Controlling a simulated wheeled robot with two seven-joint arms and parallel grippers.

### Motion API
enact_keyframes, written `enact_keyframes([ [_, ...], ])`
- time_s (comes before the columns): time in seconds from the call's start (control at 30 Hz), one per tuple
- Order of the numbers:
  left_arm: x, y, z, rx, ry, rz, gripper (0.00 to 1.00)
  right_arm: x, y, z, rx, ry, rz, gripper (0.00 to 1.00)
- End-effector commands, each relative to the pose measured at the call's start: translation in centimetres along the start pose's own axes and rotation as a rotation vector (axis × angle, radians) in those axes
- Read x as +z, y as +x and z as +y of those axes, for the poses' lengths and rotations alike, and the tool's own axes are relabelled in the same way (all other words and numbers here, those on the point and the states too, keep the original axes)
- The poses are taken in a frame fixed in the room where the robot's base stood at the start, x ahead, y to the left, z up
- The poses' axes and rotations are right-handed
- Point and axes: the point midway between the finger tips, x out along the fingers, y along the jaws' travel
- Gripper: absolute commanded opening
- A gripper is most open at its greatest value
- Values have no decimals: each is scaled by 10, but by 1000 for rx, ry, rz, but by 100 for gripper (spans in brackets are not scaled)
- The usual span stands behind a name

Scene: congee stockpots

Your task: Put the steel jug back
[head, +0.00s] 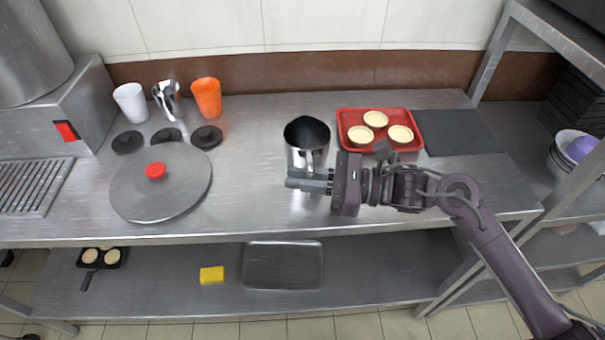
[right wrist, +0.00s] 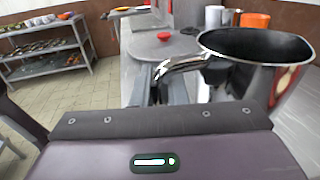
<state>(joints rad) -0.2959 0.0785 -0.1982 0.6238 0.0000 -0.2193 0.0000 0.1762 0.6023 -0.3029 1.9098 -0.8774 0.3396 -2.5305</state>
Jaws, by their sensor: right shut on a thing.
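The steel jug (head: 303,158) is upright near the middle of the counter, its dark open mouth facing up. My right gripper (head: 308,181) comes in from the right and is shut on the jug's handle on the near side. In the right wrist view the jug (right wrist: 262,75) fills the upper right, and its handle (right wrist: 188,62) runs down between the fingers. I cannot tell whether the jug's base touches the counter. My left gripper is in neither view.
A white cup (head: 130,102), a smaller steel vessel (head: 167,97) and an orange cup (head: 207,98) stand at the back left, behind black discs (head: 207,137). A round lid (head: 160,190) lies before them. A red tray (head: 345,122) with pale-filled cups is right of the jug.

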Motion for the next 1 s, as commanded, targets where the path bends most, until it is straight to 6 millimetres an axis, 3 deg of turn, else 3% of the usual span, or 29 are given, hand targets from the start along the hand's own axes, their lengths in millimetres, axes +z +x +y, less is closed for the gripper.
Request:
enact_keyframes([
  [0.43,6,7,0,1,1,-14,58,-4,0,0,-1,-4,-2,0],
  [0.47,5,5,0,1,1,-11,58,-2,0,0,-1,-2,-1,17],
  [0.6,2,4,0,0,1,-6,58,-2,0,0,-1,-1,-1,34],
  [1.0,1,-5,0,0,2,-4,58,4,0,0,0,0,-1,34],
])
